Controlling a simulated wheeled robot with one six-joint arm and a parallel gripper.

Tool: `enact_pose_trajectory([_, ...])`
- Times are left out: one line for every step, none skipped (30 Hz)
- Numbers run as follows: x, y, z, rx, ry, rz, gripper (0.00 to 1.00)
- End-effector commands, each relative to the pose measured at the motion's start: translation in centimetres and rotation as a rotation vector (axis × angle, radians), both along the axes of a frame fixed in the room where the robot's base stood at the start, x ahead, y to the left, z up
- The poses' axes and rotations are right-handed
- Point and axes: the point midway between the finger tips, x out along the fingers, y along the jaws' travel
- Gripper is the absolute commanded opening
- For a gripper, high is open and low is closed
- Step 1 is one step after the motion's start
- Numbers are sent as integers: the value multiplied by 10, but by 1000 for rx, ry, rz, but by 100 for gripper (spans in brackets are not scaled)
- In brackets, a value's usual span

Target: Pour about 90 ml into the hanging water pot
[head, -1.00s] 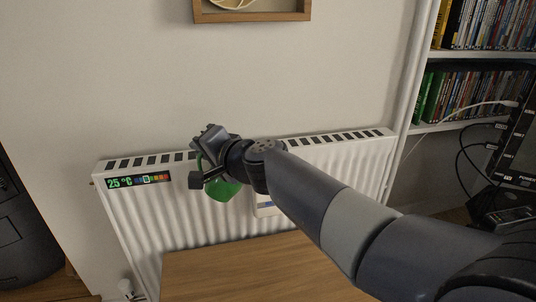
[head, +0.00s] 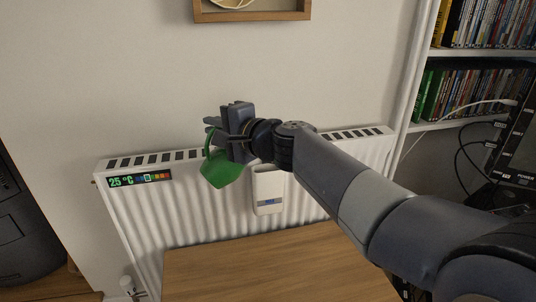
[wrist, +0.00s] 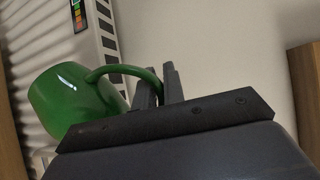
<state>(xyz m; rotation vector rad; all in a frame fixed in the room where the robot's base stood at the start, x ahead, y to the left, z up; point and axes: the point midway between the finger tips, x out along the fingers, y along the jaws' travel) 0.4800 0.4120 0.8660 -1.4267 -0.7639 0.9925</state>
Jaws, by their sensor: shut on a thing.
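A green jug (head: 222,168) hangs from my gripper (head: 222,134) in front of the radiator's top, tilted in the head view. In the wrist view the green jug (wrist: 75,100) shows at the left, and its curved handle runs between my gripper's fingers (wrist: 158,86), which are shut on it. The white hanging water pot (head: 267,192), with a blue mark on its front, hangs on the radiator face, right of the jug and a little lower. The jug appears apart from the pot. The inside of the jug and the water level in the pot are hidden.
The white radiator (head: 180,215) carries a temperature strip (head: 140,180) reading 25 °C at its left. A wooden table top (head: 270,265) lies below in front. Shelves of DVDs (head: 480,95) and a dark device with cables (head: 515,140) stand at the right.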

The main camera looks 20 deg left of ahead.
Motion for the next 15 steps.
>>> enact_pose_trajectory([1,-1,2,8,5,-1,0])
enact_pose_trajectory([1,-1,3,11,8,-1,0])
enact_pose_trajectory([2,-1,3,15,14,-1,0])
enact_pose_trajectory([2,-2,4,19,17,-2,0])
enact_pose_trajectory([2,-2,4,23,21,-2,0])
enact_pose_trajectory([3,-2,5,27,26,0,0])
enact_pose_trajectory([3,-3,5,31,30,0,0])
enact_pose_trajectory([3,-3,6,34,34,0,0])
enact_pose_trajectory([4,-3,6,40,40,0,0])
enact_pose_trajectory([4,-4,7,43,44,0,0])
enact_pose_trajectory([4,-4,8,48,48,0,0])
enact_pose_trajectory([5,-4,8,52,53,0,0])
enact_pose_trajectory([5,-5,8,55,57,0,0])
enact_pose_trajectory([6,-5,9,58,61,0,0])
enact_pose_trajectory([6,-6,9,64,67,0,0])
